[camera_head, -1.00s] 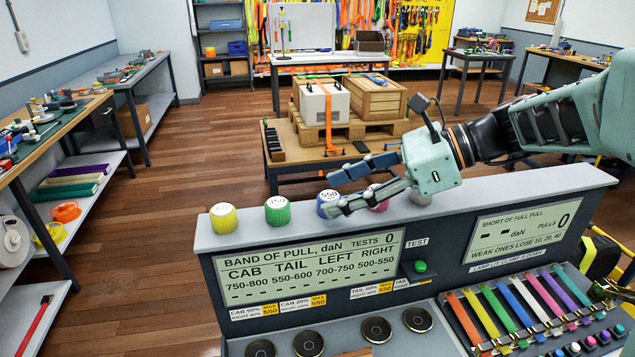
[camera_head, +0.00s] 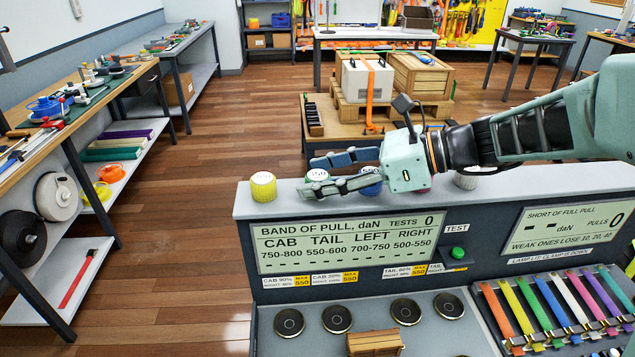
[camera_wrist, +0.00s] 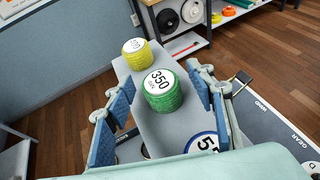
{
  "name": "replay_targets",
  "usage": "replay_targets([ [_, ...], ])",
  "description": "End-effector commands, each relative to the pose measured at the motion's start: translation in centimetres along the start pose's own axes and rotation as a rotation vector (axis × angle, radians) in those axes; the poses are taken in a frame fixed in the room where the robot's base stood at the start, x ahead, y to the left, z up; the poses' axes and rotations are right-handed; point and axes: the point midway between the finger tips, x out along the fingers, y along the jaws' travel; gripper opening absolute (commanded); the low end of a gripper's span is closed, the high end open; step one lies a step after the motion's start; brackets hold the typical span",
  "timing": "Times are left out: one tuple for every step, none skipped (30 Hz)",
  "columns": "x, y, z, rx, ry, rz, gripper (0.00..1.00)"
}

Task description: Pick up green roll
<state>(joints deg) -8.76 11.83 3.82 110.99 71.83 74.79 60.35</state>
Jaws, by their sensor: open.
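The green roll (camera_wrist: 162,92) stands upright on the console's top ledge, with a white top label that reads 350 in the wrist view. In the head view the green roll (camera_head: 317,175) is partly hidden behind my gripper (camera_head: 307,178). In the wrist view my gripper (camera_wrist: 165,110) is open, with one blue-padded finger on each side of the green roll's near side. The fingers look apart from it. I cannot tell the exact height of the fingers over the ledge.
A yellow roll (camera_head: 263,186) stands left of the green one. A blue roll (camera_head: 370,181) stands to its right, close under my gripper; its label (camera_wrist: 203,145) shows at the wrist view's bottom. A pale roll (camera_head: 466,180) stands farther right. The console ledge (camera_head: 560,174) is narrow.

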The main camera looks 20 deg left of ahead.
Motion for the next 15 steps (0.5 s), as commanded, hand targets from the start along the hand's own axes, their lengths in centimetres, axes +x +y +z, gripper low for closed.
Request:
replay_targets([
  [0.43,0.04,-0.01,0.000,0.000,0.002,0.50],
  [0.59,0.03,-0.02,0.001,0.000,0.001,0.50],
  [0.72,0.01,-0.02,0.001,0.000,0.000,0.50],
  [0.76,0.00,-0.02,0.001,0.000,0.000,0.50],
  [0.78,-0.01,-0.02,0.001,0.000,-0.001,0.50],
  [0.77,-0.02,-0.02,0.001,0.000,-0.001,0.50],
  [0.76,-0.02,-0.01,0.001,0.000,-0.001,0.50],
  [0.75,-0.02,-0.01,0.000,0.000,-0.001,0.50],
  [0.74,-0.02,-0.01,0.000,0.000,-0.001,0.50],
  [0.74,-0.02,-0.01,0.000,0.000,-0.001,0.48],
  [0.73,-0.02,-0.01,0.000,0.000,-0.001,0.45],
  [0.73,-0.02,-0.01,0.000,0.000,-0.001,0.40],
  [0.72,-0.02,-0.01,0.000,0.000,-0.001,0.37],
  [0.72,-0.02,-0.01,0.000,0.000,-0.001,0.34],
  [0.71,-0.02,-0.01,0.000,0.000,-0.001,0.29],
])
